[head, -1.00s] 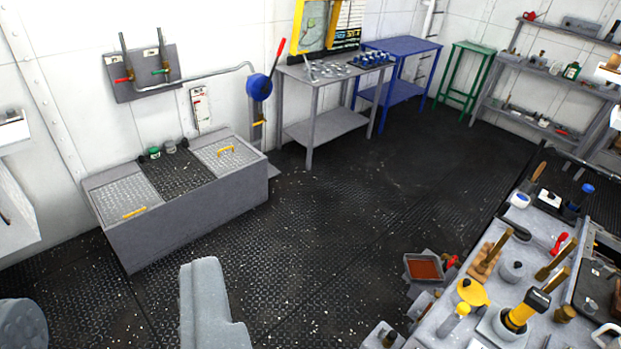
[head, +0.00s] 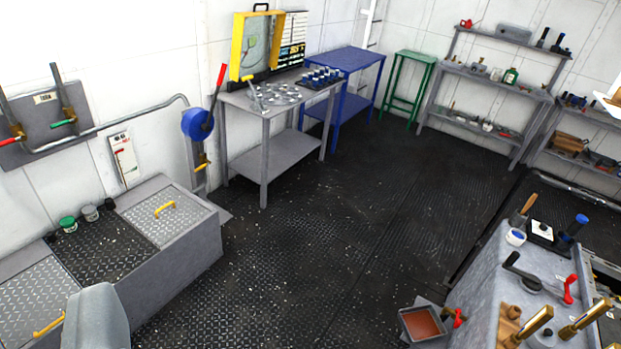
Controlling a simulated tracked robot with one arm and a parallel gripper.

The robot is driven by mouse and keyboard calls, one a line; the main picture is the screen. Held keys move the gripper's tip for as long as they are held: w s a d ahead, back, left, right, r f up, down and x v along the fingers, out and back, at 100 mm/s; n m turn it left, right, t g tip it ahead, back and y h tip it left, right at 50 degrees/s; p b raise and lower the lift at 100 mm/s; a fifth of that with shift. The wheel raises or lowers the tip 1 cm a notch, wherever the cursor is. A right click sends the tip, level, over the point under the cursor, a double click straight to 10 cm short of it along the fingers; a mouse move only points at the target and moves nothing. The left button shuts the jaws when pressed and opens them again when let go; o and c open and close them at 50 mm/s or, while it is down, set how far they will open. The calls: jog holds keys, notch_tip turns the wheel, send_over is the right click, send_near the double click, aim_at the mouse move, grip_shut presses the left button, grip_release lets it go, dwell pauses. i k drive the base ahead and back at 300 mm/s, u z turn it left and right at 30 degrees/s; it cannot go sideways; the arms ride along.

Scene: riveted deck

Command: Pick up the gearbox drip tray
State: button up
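A small square tray (head: 423,324) with a grey rim and a reddish-brown inside is at the bottom edge, right of centre. It looks like the gearbox drip tray. It sits low, beside the left end of the grey workbench, with a red-handled part close to its right side. What it rests on is partly cut off by the frame edge. My gripper's fingers do not show; only a grey rounded part of my own body is at the lower left, well away from the tray.
The grey workbench (head: 476,282) at the right carries several tools. A grey locker box (head: 178,254) is at the left. Grey, blue (head: 345,60) and green (head: 408,58) tables and shelves (head: 483,86) line the back. The dark deck (head: 330,230) between is clear.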

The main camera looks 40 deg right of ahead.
aim_at(422, 323)
jog(key=z, duration=0.25)
jog(key=i, duration=1.5)
jog(key=z, duration=1.15)
jog(key=i, duration=1.05)
jog(key=z, duration=1.05)
jog(key=i, duration=0.6)
jog(key=z, duration=0.35)
